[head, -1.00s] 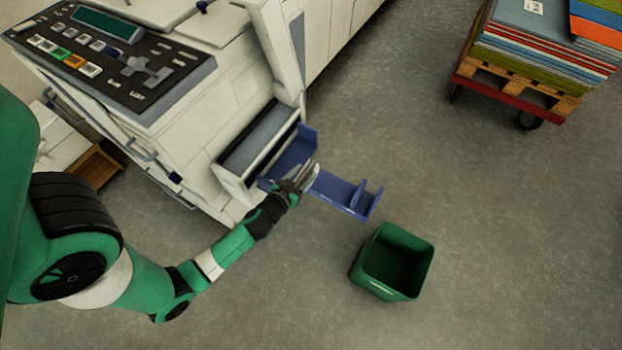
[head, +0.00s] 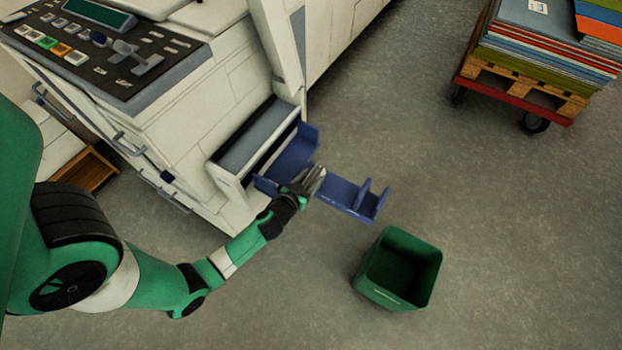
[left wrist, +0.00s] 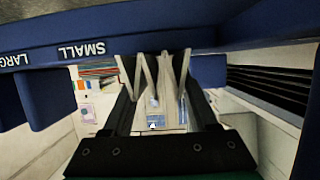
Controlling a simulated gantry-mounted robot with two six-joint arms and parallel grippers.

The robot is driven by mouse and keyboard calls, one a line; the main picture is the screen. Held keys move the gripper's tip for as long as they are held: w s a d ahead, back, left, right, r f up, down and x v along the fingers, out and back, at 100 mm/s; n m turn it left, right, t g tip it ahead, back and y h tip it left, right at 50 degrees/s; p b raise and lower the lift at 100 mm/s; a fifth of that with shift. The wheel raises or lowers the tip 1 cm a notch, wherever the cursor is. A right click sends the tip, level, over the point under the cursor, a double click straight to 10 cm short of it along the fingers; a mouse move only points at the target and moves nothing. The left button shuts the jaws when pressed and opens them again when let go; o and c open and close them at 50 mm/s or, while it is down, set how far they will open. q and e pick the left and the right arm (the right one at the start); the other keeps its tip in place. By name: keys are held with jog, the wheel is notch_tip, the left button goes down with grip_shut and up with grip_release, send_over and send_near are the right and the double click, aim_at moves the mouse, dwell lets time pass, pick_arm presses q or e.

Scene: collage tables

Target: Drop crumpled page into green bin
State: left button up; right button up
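The green bin (head: 372,292) stands upright on the floor, right of and nearer than the blue tray. Its dark inside looks empty. My left gripper (head: 314,178) is over the blue tray (head: 343,192) that sticks out from the white machine. In the left wrist view the pale fingers (left wrist: 156,60) point away below the tray, which carries the labels LARGE and SMALL (left wrist: 82,49). I cannot tell how far apart the fingers are or whether they hold anything. I cannot make out the crumpled page in either view. My right gripper is out of view.
The large white machine (head: 190,120) with a dark control panel (head: 110,55) fills the upper left. A cart with a pallet (head: 525,80) of stacked coloured sheets stands at the upper right. The grey floor around the bin is clear.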

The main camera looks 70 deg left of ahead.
pick_arm(q)
jog(key=o, duration=0.5)
jog(key=shift+c, duration=0.2)
jog(key=shift+r+p, duration=0.2)
jog(key=shift+p, duration=0.1)
jog(key=v, duration=1.2)
